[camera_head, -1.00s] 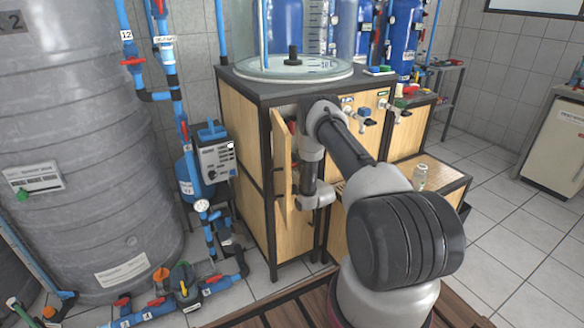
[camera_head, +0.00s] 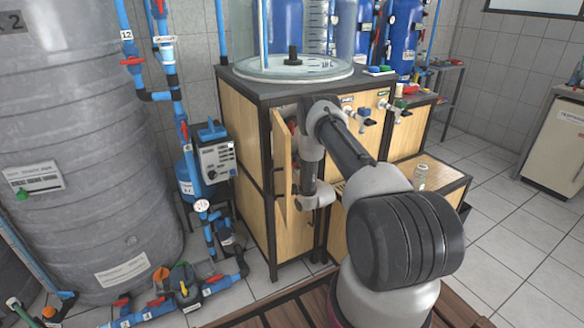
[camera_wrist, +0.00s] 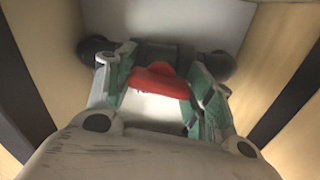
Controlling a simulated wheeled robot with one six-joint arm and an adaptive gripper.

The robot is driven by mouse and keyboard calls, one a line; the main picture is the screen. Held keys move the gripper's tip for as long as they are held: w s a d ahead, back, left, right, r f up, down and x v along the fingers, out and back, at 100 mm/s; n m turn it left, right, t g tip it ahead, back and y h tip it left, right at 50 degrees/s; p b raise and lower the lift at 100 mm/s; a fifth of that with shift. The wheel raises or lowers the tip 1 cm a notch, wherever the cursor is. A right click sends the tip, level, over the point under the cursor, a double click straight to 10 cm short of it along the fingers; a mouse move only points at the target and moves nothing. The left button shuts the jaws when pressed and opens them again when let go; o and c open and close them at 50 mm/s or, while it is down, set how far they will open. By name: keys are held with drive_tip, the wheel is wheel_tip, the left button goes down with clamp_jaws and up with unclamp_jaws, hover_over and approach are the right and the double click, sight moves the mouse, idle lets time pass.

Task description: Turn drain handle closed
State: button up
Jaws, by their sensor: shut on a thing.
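The drain handle is a small red lever (camera_wrist: 160,80). In the wrist view it sits between the two green-padded fingers of my gripper (camera_wrist: 158,84), which are shut on it. The handle lies roughly crosswise between the fingers, slightly tilted. Behind it are a dark pipe fitting (camera_wrist: 165,55) and a pale back surface. In the head view my arm reaches into the open front of the wooden cabinet (camera_head: 243,145).
Wooden panels stand close on both sides of my gripper in the wrist view. A glass tank (camera_head: 290,68) stands on the cabinet top. A small jar (camera_head: 421,177) stands on the low cabinet at right. A large grey tank (camera_head: 80,150) and blue pipes stand at left.

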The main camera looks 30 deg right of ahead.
drive_tip(key=m, duration=1.2)
drive_tip(key=shift+m, duration=1.9)
drive_tip(key=o, duration=1)
drive_tip(key=shift+o, duration=0.2)
drive_tip(key=shift+s, duration=0.1)
drive_tip(key=s, duration=1.2)
drive_tip(key=shift+d, duration=0.25)
